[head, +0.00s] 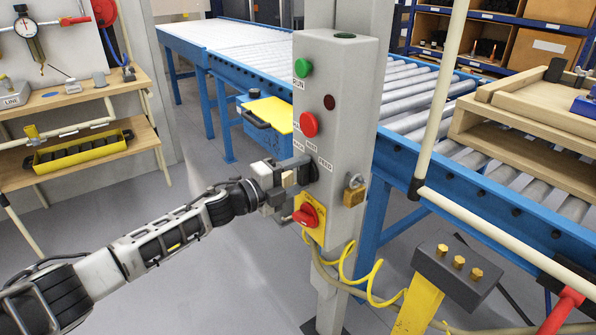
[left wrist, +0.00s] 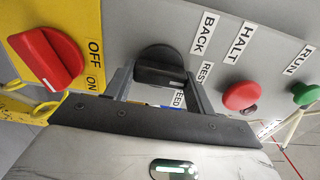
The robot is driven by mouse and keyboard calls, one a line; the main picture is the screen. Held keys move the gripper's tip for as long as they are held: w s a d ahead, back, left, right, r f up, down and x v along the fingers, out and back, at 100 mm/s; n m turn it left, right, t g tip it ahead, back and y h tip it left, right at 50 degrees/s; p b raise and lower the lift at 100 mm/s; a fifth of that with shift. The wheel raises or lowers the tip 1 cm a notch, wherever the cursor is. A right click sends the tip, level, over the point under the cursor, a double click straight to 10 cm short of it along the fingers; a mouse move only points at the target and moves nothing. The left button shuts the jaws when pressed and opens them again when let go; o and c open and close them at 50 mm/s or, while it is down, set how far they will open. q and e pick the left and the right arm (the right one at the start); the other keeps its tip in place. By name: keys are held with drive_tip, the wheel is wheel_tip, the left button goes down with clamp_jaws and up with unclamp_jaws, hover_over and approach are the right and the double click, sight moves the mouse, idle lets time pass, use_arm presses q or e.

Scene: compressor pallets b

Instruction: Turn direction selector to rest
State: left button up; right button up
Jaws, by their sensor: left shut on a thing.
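The direction selector, a black knob (left wrist: 160,64) with a white mark, is on the grey control post (head: 335,80). In the left wrist view the labels BACK (left wrist: 203,33), REST (left wrist: 205,75) and a partly hidden FEED (left wrist: 180,98) are beside it. Its white mark is at the lower right, on the FEED and REST side; I cannot tell its exact setting. My left gripper (left wrist: 160,92) is shut on the knob, one finger on each side. In the head view the gripper (head: 290,178) reaches the post from the left and partly hides the selector. My right gripper is not in view.
A red OFF/ON switch (head: 306,216) on a yellow plate is just below the gripper. A red button (head: 309,124) and a green RUN button (head: 303,68) are above. A brass padlock (head: 354,192) hangs on the post's side. A roller conveyor (head: 400,95) runs behind.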

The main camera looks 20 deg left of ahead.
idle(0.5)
use_arm(q)
drive_tip(key=o, duration=1)
drive_tip(key=shift+s+a, duration=0.1)
drive_tip(key=b+v, duration=0.1)
drive_tip(key=v, duration=1.4)
drive_tip(key=shift+s+a+b, duration=0.25)
drive_tip(key=shift+s+b, duration=0.05)
drive_tip(key=shift+b, duration=0.1)
drive_tip(key=s+d+f+n+g+y, duration=0.1)
drive_tip(key=s+d+f+n+y, duration=0.1)
drive_tip(key=s+d+f+n, duration=0.2)
drive_tip(key=s+d+f+n+g+y, duration=0.1)
drive_tip(key=s+d+f+n+y, duration=0.2)
drive_tip(key=s+d+f+n, duration=0.2)
drive_tip(key=s+d+f+n+g+y, duration=0.1)
drive_tip(key=s+d+f+n+y, duration=0.1)
drive_tip(key=s+d+f+n, duration=0.3)
drive_tip(key=shift+s+f+n, duration=0.75)
drive_tip(key=shift+s+n, duration=0.25)
drive_tip(key=shift+n, duration=0.6)
drive_tip(key=shift+s+f+n, duration=0.75)
drive_tip(key=shift+s+n, duration=0.25)
drive_tip(key=shift+n, duration=0.6)
drive_tip(key=shift+s+f+n, duration=0.7)
drive_tip(key=shift+s+n, duration=0.3)
drive_tip(key=shift+n, duration=0.6)
